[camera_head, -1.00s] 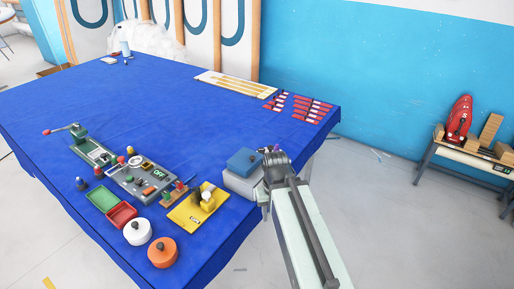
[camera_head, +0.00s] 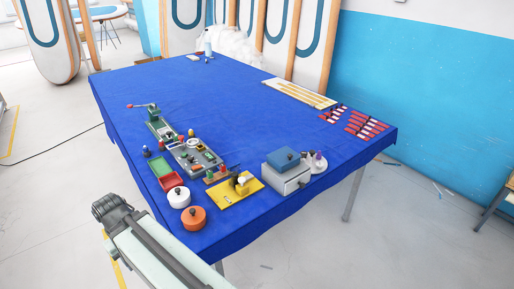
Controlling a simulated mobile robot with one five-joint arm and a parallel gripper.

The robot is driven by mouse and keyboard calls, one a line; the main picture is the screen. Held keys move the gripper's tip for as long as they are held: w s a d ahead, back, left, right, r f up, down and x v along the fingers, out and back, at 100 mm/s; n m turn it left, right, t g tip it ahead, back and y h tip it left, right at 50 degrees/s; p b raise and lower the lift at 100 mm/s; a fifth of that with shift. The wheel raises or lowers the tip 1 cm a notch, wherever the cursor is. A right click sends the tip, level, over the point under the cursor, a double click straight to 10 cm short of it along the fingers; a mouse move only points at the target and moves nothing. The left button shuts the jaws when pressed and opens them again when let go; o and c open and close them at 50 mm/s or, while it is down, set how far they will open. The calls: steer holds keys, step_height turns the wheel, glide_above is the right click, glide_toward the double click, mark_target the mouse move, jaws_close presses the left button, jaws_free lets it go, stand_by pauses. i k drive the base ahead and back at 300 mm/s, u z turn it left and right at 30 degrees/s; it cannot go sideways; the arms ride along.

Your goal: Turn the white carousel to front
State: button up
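The white carousel (camera_head: 179,197) is a low round white drum with a dark knob on top. It stands upright near the table's front left edge, just behind an orange drum (camera_head: 193,217) of the same shape. My gripper (camera_head: 108,207) is at the lower left of the view, left of the white carousel and clear of the table edge, apart from everything on the table. Its fingers are too small and dark to tell open from shut. I see nothing held in it.
On the blue-covered table (camera_head: 240,110), a red tray (camera_head: 171,180), a green tray (camera_head: 161,166) and a yellow board (camera_head: 236,191) stand near the carousel. A grey box with a blue top (camera_head: 284,161) is further right. The table's middle is clear.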

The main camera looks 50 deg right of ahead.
mark_target(311, 160)
steer(key=u, duration=1.5)
steer(key=k, duration=1.3)
steer(key=z, duration=1.55)
steer(key=i, duration=0.5)
